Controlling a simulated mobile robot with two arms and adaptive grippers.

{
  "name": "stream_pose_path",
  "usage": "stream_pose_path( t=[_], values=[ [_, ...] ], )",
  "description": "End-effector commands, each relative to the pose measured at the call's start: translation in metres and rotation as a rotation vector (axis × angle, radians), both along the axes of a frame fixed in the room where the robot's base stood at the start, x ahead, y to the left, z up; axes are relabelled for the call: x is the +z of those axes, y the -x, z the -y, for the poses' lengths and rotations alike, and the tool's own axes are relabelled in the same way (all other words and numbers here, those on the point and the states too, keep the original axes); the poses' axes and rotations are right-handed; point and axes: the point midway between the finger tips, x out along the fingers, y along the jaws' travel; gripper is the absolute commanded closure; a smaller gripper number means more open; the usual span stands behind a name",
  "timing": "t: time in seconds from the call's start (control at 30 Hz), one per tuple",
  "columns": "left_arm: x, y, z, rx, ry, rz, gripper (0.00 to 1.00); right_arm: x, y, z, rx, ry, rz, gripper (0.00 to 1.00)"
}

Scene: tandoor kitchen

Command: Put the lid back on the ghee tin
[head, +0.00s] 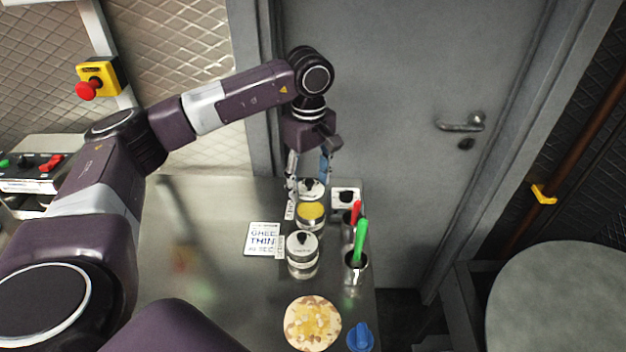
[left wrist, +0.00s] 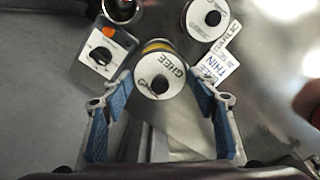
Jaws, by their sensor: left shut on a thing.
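The ghee tin (head: 311,222) stands on the steel counter with its top open and yellow ghee showing. My left gripper (head: 309,180) is behind and above it, shut on the round white lid (head: 311,187) with a black knob. In the left wrist view the lid (left wrist: 160,78) reads GHEE and sits between the blue fingertips of the gripper (left wrist: 160,80). A yellow sliver of the tin's ghee (left wrist: 157,46) shows past the lid's edge. The lid looks apart from the tin and not centred over it; the exact height is hard to tell. My right gripper is not in view.
A lidded garlic tin (head: 303,257) stands in front of the ghee tin. A white box with a black knob (head: 346,197) and metal cups (head: 355,270) with red and green handles are to the right. A card (head: 263,238) and flatbread (head: 312,323) lie nearby. The counter's left is mostly clear.

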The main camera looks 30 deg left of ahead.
Motion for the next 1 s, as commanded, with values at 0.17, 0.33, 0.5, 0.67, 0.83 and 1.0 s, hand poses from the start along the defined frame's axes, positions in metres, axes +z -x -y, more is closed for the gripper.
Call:
stream_pose_path(
  t=[0.17,0.33,0.5,0.67,0.83,1.0],
  values=[
    [-0.019,0.001,0.000,0.000,-0.002,-0.002,0.62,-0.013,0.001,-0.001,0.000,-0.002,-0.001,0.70],
    [-0.037,0.000,0.000,0.000,-0.001,-0.001,0.62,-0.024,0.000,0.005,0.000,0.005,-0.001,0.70],
    [-0.050,0.000,0.000,0.000,0.000,0.000,0.62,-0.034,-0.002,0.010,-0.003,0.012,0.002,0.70],
    [-0.054,0.000,0.000,0.000,0.000,0.000,0.62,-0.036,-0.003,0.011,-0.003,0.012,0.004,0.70],
    [-0.053,0.000,0.000,0.000,0.000,0.000,0.62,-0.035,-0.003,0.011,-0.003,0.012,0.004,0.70],
    [-0.053,0.000,0.001,0.000,0.000,0.000,0.62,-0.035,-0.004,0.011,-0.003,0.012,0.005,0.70]
  ],
)
